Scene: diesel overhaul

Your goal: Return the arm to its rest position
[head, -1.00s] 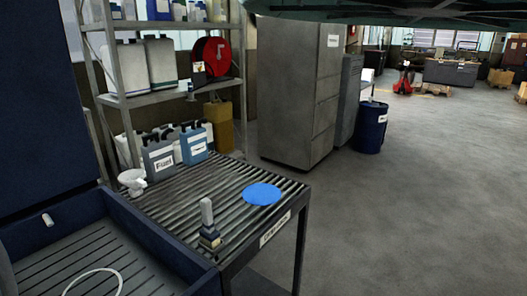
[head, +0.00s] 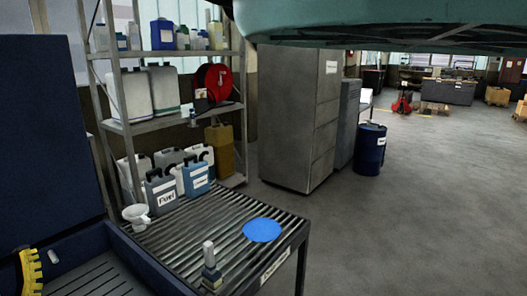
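The rest of my arm cannot be made out.
The roller-topped bench (head: 185,240) carries a blue disc (head: 262,230), a small grey-handled item (head: 210,268), a white funnel (head: 136,215) and jugs (head: 160,192). A large teal shape (head: 400,22) hangs overhead. The floor (head: 420,220) at right is clear.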

